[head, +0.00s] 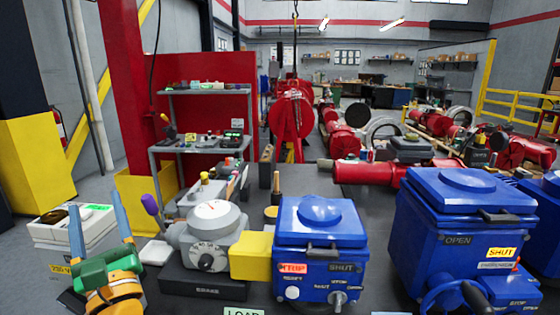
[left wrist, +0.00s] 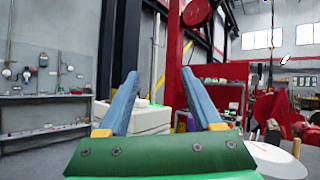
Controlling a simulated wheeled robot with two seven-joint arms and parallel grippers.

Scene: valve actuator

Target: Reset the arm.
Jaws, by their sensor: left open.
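My left gripper (head: 96,202) is at the lower left of the head view, its two blue fingers pointing up and spread apart with nothing between them. The open fingers also show in the left wrist view (left wrist: 158,75). The gripper is left of a grey valve actuator (head: 207,240) with a round dial on top and apart from it. A purple-knobbed lever (head: 151,207) stands up between the gripper and the actuator. My right gripper is not in either view.
A blue actuator box (head: 320,240) and a larger blue box (head: 460,235) stand right of the grey actuator on the dark bench. A white box (head: 62,232) is behind my left gripper. A red post (head: 130,90) and grey shelf (head: 205,92) stand farther back.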

